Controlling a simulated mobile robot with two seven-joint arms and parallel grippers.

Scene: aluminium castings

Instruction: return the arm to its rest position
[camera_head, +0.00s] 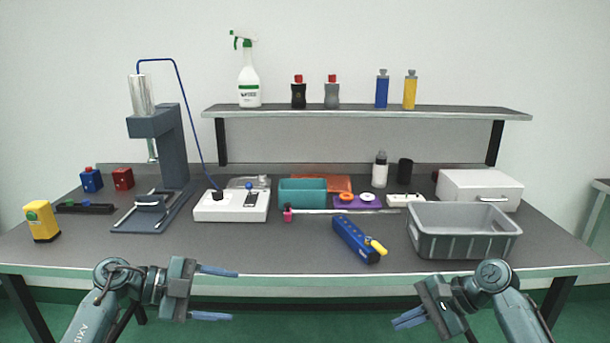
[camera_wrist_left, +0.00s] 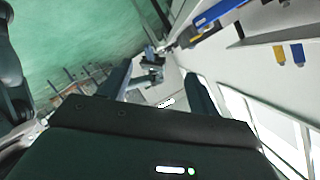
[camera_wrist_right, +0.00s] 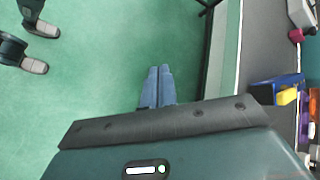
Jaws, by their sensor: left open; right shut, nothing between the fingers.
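My left gripper (camera_head: 222,293) is in front of the workbench's front edge, low at the left in the head view. Its two blue fingers are spread apart with nothing between them. The spread fingers also show in the left wrist view (camera_wrist_left: 160,92). My right gripper (camera_head: 408,319) is in front of the bench's front edge, right of the middle. Its blue fingers lie together, empty, and in the right wrist view (camera_wrist_right: 157,85) they are over the green floor. Both grippers are apart from the bench and everything on it.
The workbench (camera_head: 270,255) carries a grey crate (camera_head: 463,245), a blue tool with a yellow knob (camera_head: 352,238), a teal bin (camera_head: 302,192), a white device (camera_head: 230,206), a press stand (camera_head: 172,150) and a yellow block (camera_head: 41,221). The bench's front-middle strip is clear.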

